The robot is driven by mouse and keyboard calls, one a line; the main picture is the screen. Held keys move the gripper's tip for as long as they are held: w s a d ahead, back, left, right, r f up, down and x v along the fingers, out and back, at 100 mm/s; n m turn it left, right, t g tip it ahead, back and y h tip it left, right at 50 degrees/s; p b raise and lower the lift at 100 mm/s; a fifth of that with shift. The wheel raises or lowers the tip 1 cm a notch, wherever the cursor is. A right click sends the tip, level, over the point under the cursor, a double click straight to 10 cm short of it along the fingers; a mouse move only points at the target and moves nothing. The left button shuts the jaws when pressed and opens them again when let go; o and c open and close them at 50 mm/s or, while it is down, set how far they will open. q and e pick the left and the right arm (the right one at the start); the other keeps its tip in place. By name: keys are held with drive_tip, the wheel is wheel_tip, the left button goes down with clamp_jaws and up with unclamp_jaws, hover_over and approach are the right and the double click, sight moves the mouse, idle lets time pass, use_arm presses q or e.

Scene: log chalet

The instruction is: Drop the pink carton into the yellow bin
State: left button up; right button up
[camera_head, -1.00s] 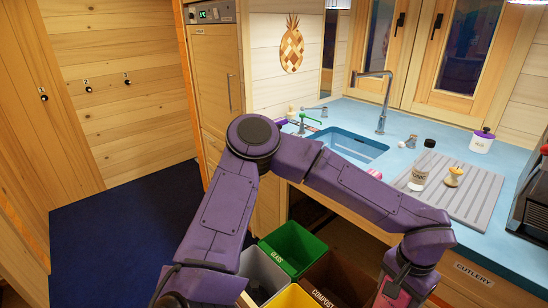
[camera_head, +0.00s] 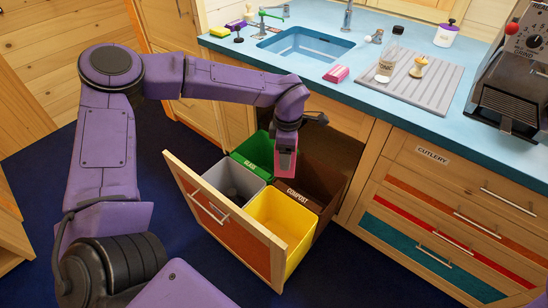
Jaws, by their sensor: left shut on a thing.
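My left gripper (camera_head: 286,143) points down over the pull-out bin drawer and is shut on the pink carton (camera_head: 284,164), which hangs below it. The yellow bin (camera_head: 272,236) stands in the drawer at the front right, and its inside looks empty. In the picture the carton is just above the yellow bin's back edge, in front of the green and brown bins. Its height above the bins is hard to tell. The fingers are small and partly hidden by the wrist. My right gripper is not in view.
A green GLASS bin (camera_head: 258,148), a grey bin (camera_head: 234,184) and a brown COMPOST bin (camera_head: 329,176) share the open drawer (camera_head: 222,219). The blue counter (camera_head: 419,112) behind holds a sink, a pink-and-white packet (camera_head: 336,73), jars and a coffee machine (camera_head: 516,75).

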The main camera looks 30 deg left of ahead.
use_arm(q)
drive_tip(key=a+f+n, duration=0.1)
drive_tip(key=n, duration=0.2)
drive_tip(key=a+f+n+b, duration=0.1)
drive_tip(key=n, duration=0.2)
drive_tip(key=a+f+n, duration=0.1)
drive_tip(key=n, duration=0.2)
drive_tip(key=shift+w+a+f+n+b, duration=0.2)
drive_tip(key=shift+a+n+b, duration=0.1)
wheel_tip(320, 180, down, 6)
drive_tip(key=n+b, duration=0.2)
drive_tip(key=b, duration=0.3)
drive_tip(key=shift+a+f+n, duration=0.25)
drive_tip(key=shift+a+n, duration=0.15)
drive_tip(key=shift+a, duration=0.05)
drive_tip(key=o, duration=1.1)
drive_tip(key=shift+w, duration=0.1)
wheel_tip(320, 180, up, 10)
drive_tip(key=shift+r, duration=0.25)
